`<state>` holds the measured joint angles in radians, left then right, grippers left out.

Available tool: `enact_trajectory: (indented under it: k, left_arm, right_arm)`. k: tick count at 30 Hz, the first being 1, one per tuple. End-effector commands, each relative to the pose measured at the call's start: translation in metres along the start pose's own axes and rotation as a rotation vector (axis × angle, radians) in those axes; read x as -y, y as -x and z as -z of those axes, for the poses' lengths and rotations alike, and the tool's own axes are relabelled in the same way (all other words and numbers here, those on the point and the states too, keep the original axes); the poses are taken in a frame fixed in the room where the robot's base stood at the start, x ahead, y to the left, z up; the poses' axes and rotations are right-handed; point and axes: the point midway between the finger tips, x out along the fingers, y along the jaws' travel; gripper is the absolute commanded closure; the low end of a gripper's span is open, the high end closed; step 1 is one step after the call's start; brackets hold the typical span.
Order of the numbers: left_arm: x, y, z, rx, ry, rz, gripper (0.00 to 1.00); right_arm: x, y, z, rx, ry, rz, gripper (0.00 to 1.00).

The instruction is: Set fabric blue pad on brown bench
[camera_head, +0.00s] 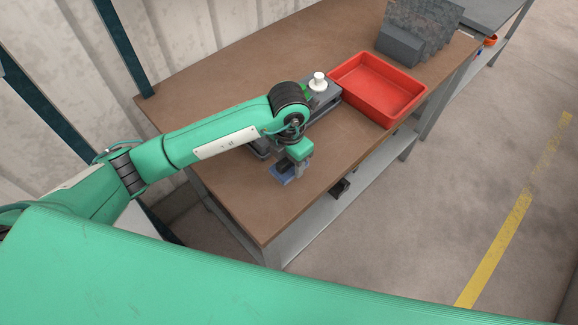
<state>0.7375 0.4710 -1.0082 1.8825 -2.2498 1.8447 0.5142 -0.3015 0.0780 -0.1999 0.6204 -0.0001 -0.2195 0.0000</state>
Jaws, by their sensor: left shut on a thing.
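The blue pad (283,174) is small and shows under the fingers of my left gripper (289,169). The gripper is shut on the pad and points down at the near part of the brown bench (240,190). The pad is at or just above the bench top; I cannot tell whether it touches. The fingers and wrist hide part of the pad. My right gripper is not in view.
A red tray (345,75) sits on the bench beyond the gripper. A dark grey device (325,100) with a white knob (318,82) stands just behind the wrist. Grey blocks (400,45) stand at the far end. The bench's near left corner is clear.

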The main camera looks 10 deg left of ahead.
Motion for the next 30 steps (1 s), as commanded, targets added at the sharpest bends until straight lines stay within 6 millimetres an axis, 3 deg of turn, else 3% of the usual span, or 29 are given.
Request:
enact_trajectory:
  k: [9, 20, 21, 24, 30]
  left_arm:
    - [0.001, -0.039, 0.001, -0.003, -0.001, 0.0, 0.68]
    - [0.0, -0.046, 0.0, 0.0, -0.001, -0.001, 0.68]
    - [0.0, -0.046, 0.0, 0.0, -0.001, -0.001, 0.44]
    - [0.0, -0.045, 0.0, 0.0, -0.001, -0.001, 0.25]
    - [0.0, -0.045, 0.0, -0.001, -0.001, -0.001, 0.24]
  right_arm:
    - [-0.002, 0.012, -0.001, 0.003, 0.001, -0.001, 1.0]
    - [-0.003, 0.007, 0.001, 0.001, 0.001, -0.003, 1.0]
    - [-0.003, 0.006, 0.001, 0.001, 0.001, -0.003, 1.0]
    - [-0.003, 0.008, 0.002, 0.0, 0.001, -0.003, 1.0]
    - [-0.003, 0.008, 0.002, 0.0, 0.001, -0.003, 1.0]
